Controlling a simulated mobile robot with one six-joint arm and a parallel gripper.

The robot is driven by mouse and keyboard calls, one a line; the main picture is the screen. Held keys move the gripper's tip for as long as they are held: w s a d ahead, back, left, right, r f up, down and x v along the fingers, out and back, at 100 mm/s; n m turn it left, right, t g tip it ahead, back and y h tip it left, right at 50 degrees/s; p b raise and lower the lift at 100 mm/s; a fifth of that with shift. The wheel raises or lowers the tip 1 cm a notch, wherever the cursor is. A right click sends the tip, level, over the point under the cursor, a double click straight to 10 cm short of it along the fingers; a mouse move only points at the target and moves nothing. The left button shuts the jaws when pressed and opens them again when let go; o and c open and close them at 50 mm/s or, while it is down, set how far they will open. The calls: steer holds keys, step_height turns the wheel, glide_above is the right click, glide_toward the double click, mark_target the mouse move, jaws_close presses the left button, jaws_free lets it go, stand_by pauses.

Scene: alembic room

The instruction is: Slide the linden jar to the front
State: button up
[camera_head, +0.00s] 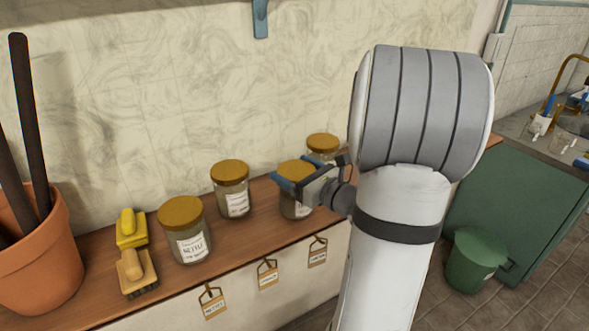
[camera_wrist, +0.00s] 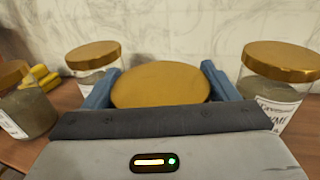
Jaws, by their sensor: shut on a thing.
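My gripper (camera_head: 287,184) is shut on a glass jar (camera_head: 292,210) with a gold lid, at its lid height. The jar stands upright on the wooden shelf (camera_head: 130,300). In the wrist view, my blue fingers (camera_wrist: 160,84) lie on both sides of its round lid (camera_wrist: 160,86); its body is hidden there. Its label is partly covered and I cannot read it, so I cannot tell by name whether it is the linden jar.
Similar jars stand front left (camera_head: 186,232), further back left (camera_head: 231,192) and behind right (camera_head: 322,148), close to the held jar. Yellow brushes (camera_head: 131,235) and a terracotta pot (camera_head: 40,262) are at the left. Small tags (camera_head: 267,275) hang along the shelf's front edge.

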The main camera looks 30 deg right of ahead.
steer(key=o, duration=1.1)
steer(key=shift+o, duration=0.2)
steer(key=b+v, duration=0.1)
steer(key=v, duration=0.6)
steer(key=shift+s, duration=0.4)
steer(key=shift+d, duration=0.15)
